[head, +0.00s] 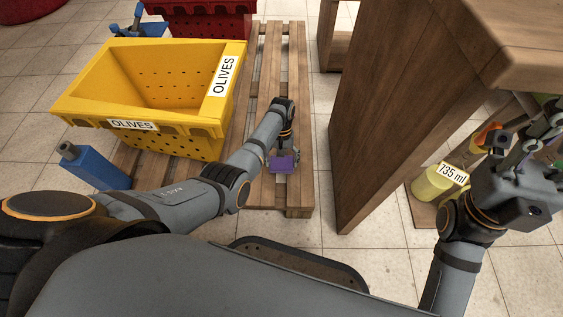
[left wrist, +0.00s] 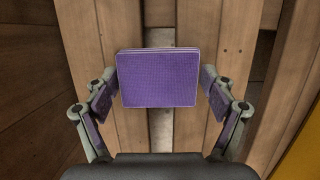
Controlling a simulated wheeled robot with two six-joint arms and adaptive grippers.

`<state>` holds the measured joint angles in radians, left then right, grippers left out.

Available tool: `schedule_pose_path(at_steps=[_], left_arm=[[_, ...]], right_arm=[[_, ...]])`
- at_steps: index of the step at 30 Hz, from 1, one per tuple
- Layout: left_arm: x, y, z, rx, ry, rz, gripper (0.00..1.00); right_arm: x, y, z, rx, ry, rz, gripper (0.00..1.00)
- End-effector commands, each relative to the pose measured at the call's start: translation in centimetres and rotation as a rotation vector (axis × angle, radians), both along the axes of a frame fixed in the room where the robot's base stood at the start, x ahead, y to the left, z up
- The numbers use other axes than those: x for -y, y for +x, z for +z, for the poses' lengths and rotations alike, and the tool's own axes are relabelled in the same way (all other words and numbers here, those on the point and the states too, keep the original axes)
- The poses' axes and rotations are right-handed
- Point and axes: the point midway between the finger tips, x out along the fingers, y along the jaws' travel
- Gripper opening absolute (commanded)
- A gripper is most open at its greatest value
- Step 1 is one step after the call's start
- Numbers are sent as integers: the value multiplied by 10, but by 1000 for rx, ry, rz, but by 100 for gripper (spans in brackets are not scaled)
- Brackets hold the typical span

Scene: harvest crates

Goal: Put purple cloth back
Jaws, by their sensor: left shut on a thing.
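The purple cloth (head: 284,162) is a small folded square at my left gripper (head: 285,152), low over the wooden pallet in the head view. In the left wrist view the cloth (left wrist: 158,78) lies flat and square between the two fingers of the left gripper (left wrist: 158,95), and purple also shows along both fingers. The left gripper is shut on it. Whether the cloth touches the slats is unclear. My right gripper (head: 530,145) is at the right edge of the head view, by the wooden shelf unit; its fingers overlap things behind, so its opening is unclear.
The wooden pallet (head: 298,197) carries a yellow olive crate (head: 133,125). A tall wooden unit (head: 385,100) rises right of the pallet, with a yellow 735 ml container (head: 430,186) inside. Tiled floor lies between.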

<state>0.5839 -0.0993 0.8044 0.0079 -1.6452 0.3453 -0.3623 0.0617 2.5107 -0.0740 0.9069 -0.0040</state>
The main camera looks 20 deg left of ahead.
Motion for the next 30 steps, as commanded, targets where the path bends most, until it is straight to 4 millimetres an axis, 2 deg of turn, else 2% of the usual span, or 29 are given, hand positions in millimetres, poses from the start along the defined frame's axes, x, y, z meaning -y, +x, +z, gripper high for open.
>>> schedule_pose_path(at_steps=[6, 7, 10, 21, 26, 30], left_arm=[[0, 0, -7, -1, 0, 0, 33], [0, 0, -7, -1, 0, 0, 86], [0, 0, -7, -1, 0, 0, 100], [0, 0, -7, -1, 0, 0, 100], [0, 0, -7, 1, -1, 0, 100], [-2, 6, 25, 1, 0, 0, 100]], right_arm=[[0, 0, -4, 2, 1, -2, 40], [0, 0, -3, 2, 1, -2, 40], [0, 0, -3, 2, 1, -2, 40], [0, 0, -3, 3, 1, -2, 40], [0, 0, -11, 2, -1, -4, 40], [1, 2, 11, -4, 3, -1, 40]])
